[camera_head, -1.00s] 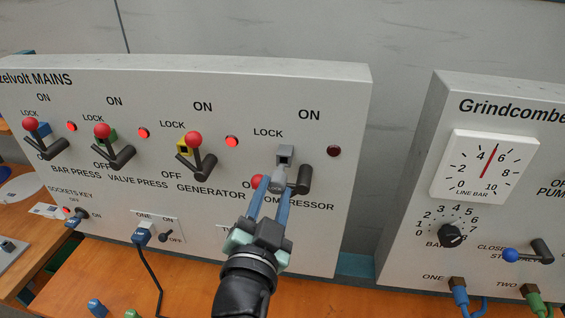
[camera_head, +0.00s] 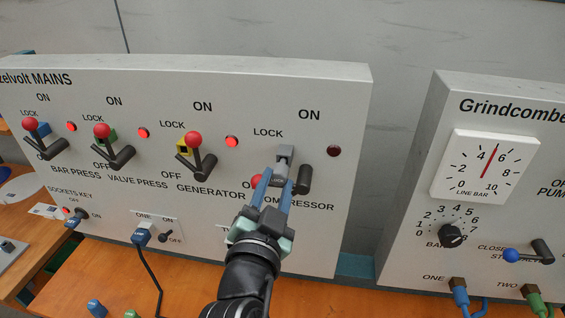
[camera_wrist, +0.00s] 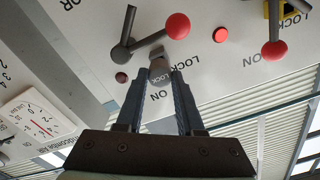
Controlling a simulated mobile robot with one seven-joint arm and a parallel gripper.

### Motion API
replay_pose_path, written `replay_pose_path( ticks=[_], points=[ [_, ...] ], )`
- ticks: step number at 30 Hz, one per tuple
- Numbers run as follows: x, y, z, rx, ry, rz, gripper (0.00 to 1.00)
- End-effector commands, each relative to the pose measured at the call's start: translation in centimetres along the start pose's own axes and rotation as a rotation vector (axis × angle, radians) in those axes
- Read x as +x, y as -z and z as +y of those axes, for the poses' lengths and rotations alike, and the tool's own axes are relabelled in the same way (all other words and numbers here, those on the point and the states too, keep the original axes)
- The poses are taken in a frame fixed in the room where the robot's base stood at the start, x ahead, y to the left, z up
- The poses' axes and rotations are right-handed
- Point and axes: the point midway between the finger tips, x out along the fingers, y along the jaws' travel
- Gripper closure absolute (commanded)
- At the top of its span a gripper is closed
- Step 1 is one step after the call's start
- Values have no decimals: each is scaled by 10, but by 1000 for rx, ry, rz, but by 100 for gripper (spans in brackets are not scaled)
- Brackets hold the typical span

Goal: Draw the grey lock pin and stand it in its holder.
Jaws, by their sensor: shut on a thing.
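The grey lock pin (camera_head: 278,181), with LOCK lettering on its head, is between the fingers of my gripper (camera_head: 279,178). My gripper is shut on it, right in front of the small grey lock block (camera_head: 285,152) on the compressor panel. The pin covers the block's opening; I cannot tell how deep it sits in it. In the wrist view the pin (camera_wrist: 160,77) shows between the fingertips (camera_wrist: 164,74), against the panel. The pin's holder cannot be made out in either view.
The compressor lever has a dark handle (camera_head: 304,180) just right of my fingers and a red knob (camera_head: 256,181) close on their left. The compressor lamp (camera_head: 334,151) is dark. The wooden table (camera_head: 190,285) has clear room below the panel.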

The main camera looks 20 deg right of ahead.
Motion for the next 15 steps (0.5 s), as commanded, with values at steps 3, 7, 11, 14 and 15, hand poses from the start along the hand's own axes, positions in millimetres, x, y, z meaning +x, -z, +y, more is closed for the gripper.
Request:
replay_pose_path(
  ticks=[3, 7, 11, 14, 15],
  points=[
    [3, 0, 0, 0, -1, 0, 100],
    [5, 0, 1, 0, -1, 1, 100],
    [8, 0, 0, 0, -1, 1, 100],
    [10, 0, 0, 0, -1, 1, 100],
    [11, 0, 0, 0, -1, 0, 100]
  ],
)
